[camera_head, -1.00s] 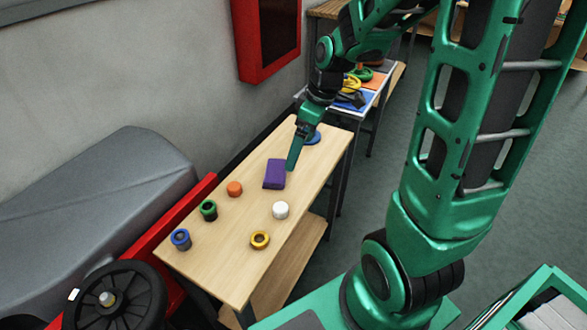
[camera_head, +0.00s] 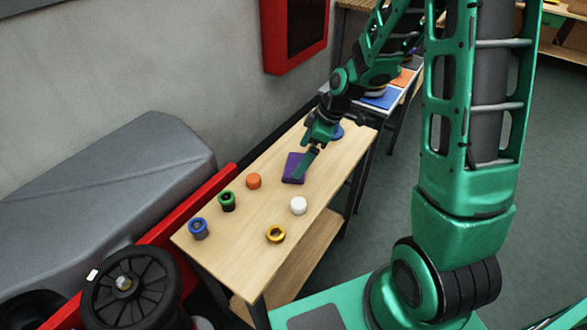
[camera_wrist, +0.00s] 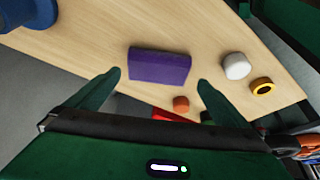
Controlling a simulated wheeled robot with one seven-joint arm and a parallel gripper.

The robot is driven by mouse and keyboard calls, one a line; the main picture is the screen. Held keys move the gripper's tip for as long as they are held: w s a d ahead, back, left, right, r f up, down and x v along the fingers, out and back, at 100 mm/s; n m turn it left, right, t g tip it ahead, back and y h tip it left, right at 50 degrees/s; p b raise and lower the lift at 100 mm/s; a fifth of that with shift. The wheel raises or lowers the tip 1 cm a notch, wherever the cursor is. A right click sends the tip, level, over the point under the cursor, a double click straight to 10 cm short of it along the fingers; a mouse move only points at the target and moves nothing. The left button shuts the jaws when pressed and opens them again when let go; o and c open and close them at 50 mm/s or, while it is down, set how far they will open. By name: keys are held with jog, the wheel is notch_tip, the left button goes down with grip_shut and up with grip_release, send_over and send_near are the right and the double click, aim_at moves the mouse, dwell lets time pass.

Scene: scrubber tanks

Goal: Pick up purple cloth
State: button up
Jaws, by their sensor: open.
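The purple cloth (camera_head: 293,168) is a folded rectangular block lying flat on the light wooden table (camera_head: 240,215). In the wrist view the cloth (camera_wrist: 159,67) lies ahead of my gripper (camera_wrist: 160,78), roughly centred between its two spread green fingers. My gripper (camera_head: 304,165) is open and empty. In the head view it is over the cloth and its fingers hide part of the cloth's right side. I cannot tell how high the fingertips are above it.
An orange piece (camera_head: 253,181), a green ring (camera_head: 227,201), a blue ring (camera_head: 198,228), a yellow ring (camera_head: 276,234) and a white cylinder (camera_head: 298,205) stand on the table. A blue round item (camera_head: 337,131) is behind my gripper. The grey machine (camera_head: 110,185) is left.

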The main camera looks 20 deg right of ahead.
aim_at(295, 164)
jog(key=shift+x, duration=2.3)
jog(key=shift+w+d, duration=0.1)
jog(key=shift+d, duration=0.1)
jog(key=shift+c, duration=0.6)
jog(key=c, duration=0.9)
jog(key=shift+r, duration=0.1)
jog(key=shift+r, duration=0.6)
notch_tip(295, 164, up, 3)
jog(key=shift+f, duration=0.1)
jog(key=s+a+r, duration=0.6)
jog(key=a, duration=0.4)
jog(key=shift+r, duration=0.4)
